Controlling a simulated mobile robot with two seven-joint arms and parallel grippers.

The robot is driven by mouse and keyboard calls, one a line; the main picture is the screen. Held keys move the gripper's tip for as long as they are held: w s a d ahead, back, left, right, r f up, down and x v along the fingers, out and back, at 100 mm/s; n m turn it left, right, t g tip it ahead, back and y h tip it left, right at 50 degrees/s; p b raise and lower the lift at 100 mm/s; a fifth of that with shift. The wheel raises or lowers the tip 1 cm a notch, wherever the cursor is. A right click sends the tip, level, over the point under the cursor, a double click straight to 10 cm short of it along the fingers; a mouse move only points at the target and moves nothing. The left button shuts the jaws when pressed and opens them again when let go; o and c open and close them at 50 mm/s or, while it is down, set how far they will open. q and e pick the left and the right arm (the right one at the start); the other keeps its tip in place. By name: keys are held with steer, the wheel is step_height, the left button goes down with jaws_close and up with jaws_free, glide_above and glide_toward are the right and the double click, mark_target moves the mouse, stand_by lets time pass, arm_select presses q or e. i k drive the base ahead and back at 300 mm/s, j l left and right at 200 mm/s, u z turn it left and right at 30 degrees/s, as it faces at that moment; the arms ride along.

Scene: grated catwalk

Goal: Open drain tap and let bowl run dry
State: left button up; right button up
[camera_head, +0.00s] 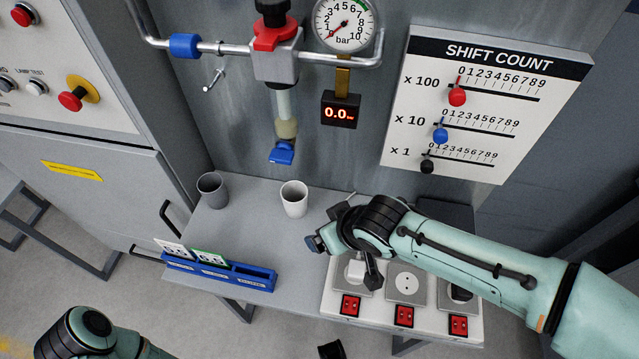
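The filter bowl (286,127) hangs under the grey regulator body with the red collar. It is clear, with yellowish liquid in its lower part. The blue drain tap (282,152) is at its bottom end, and I cannot tell whether it is open. A white cup (294,199) stands upright on the bench below and slightly right of the tap. My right gripper (350,240) is over the bench, right of and below the white cup, apart from the tap. Its fingers are partly hidden by the wrist.
A grey cup (211,190) stands left of the white one. A blue card rack (220,272) lies along the bench's front edge. A socket strip (405,295) with red switches is under my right arm. The gauge (344,22) points near zero; the display (340,112) reads 0.0.

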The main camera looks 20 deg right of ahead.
mark_target(284, 154)
steer(key=k+l, duration=0.15)
steer(key=k, duration=0.35)
steer(key=k+l, duration=0.15)
steer(key=k, duration=0.35)
